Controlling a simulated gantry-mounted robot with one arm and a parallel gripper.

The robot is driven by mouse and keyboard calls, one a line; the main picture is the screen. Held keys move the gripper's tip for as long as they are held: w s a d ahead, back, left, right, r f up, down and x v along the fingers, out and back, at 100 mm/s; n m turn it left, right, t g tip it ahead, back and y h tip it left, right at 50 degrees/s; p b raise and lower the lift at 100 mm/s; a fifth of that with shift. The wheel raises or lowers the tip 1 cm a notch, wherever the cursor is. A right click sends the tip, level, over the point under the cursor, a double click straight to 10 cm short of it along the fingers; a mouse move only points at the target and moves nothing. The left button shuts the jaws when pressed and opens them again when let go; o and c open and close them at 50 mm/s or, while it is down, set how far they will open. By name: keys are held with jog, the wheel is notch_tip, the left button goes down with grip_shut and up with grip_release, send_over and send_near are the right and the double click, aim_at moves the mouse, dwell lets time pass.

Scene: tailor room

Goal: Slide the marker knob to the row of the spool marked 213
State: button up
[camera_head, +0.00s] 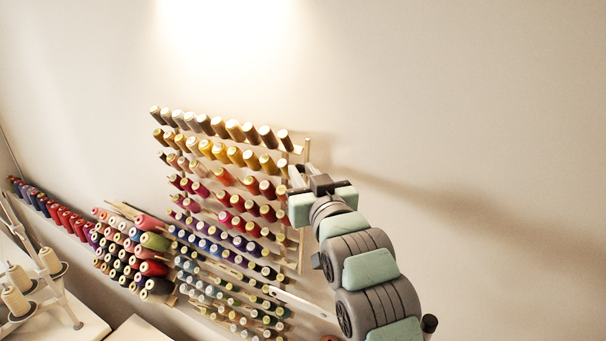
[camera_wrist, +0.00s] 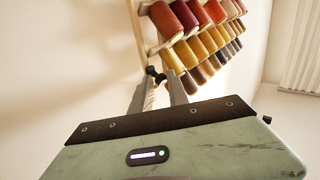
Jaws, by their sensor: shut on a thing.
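The thread rack (camera_head: 307,150) stands against the wall, with rows of coloured spools and a wooden upright along its right side. My gripper (camera_head: 297,178) is at that right side, near the orange and red rows; its fingertips are hard to make out there. In the wrist view, the tips of my gripper (camera_wrist: 161,80) are close together on a small black marker knob (camera_wrist: 151,71), partly hidden by the fingers. The knob is beside the upright, near the ends of the yellow and orange rows. No number, 213 included, is readable on any spool.
A smaller rack of spools (camera_head: 152,268) stands to the left, with a line of red and blue spools (camera_head: 62,213) beyond it. A thread stand with cream cones (camera_head: 16,300) is at the lower left. The wall to the right is bare.

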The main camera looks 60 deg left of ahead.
jog(key=shift+s, duration=0.1)
grip_shut()
jog(key=shift+s, duration=0.1)
dwell(0.7)
jog(key=shift+r, duration=0.1)
jog(key=shift+a+r, duration=0.1)
jog(key=shift+r, duration=1.9)
jog(key=o, duration=0.6)
grip_release()
jog(key=shift+w, duration=0.2)
jog(key=shift+w+f, duration=0.1)
jog(key=shift+w, duration=0.05)
